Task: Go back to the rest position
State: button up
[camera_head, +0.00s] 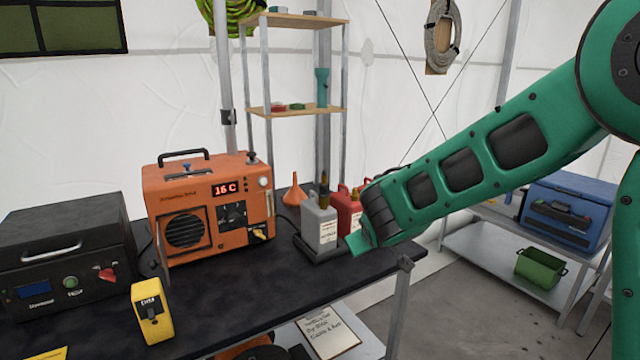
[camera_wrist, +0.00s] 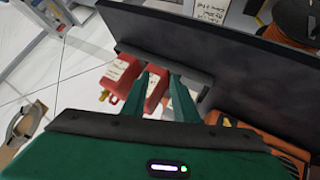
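My green gripper (camera_wrist: 162,82) shows in the wrist view with its two fingers apart and no object visibly held between them. In the head view only a small green part of it (camera_head: 358,243) shows at the end of my arm, near the right end of the black table; the rest is hidden behind the arm. A red can (camera_head: 347,208) stands behind it, partly covered by the arm. Red cans (camera_wrist: 121,76) also show beyond the fingers in the wrist view. I cannot tell whether the fingers touch one. A grey can (camera_head: 319,226) stands just left of the gripper.
The black table (camera_head: 240,298) carries an orange heater (camera_head: 184,238), a black case (camera_head: 60,245), a yellow device (camera_head: 152,311) and an orange funnel (camera_head: 295,194). A shelf rack (camera_head: 300,110) stands behind. At right, a low shelf (camera_head: 489,240) holds a blue box (camera_head: 568,212) and green bin (camera_head: 540,267).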

jog(key=s+d+r+m+g, duration=0.2)
jog(key=s+d+m+g, duration=0.1)
jog(key=s+d, duration=0.9)
jog(key=s+d+m+g, duration=0.2)
jog(key=s+d, duration=0.3)
jog(key=s, duration=0.5)
jog(key=s+d+f+m+g, duration=0.1)
jog(key=s+d+m, duration=0.3)
jog(key=s, duration=0.6)
jog(key=s+d+f+m+g, duration=0.1)
jog(key=s+d+g, duration=0.3)
jog(key=s+d, duration=0.4)
jog(key=shift+s+f+m+y, duration=0.2)
jog(key=shift+s+m+y, duration=0.2)
jog(key=shift+s+m, duration=0.6)
